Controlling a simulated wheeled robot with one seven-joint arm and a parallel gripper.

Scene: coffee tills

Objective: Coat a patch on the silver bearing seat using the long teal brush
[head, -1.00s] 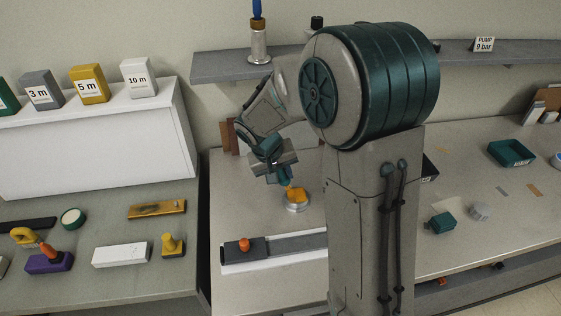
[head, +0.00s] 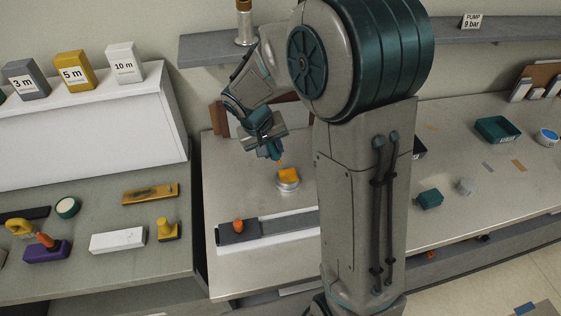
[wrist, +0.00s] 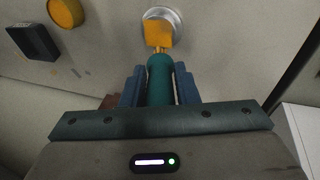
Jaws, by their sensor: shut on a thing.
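The silver bearing seat (head: 289,187) is a low round disc on the bench below my gripper (head: 275,150). A yellow-orange patch (head: 288,175) covers part of its top. My gripper is shut on the long teal brush (wrist: 160,80) and points it down toward the seat. In the wrist view the brush runs between the fingers, and its small orange tip overlaps the patch. The seat's shiny rim (wrist: 174,15) shows around the patch at the top. In the head view the tip appears slightly above the patch; contact is unclear.
A dark rail with an orange knob (head: 238,226) lies in front of the seat. A shelf (head: 210,50) runs behind, and a white raised block (head: 90,130) stands left. A teal tray (head: 497,130) and small blocks lie right. Bench around the seat is clear.

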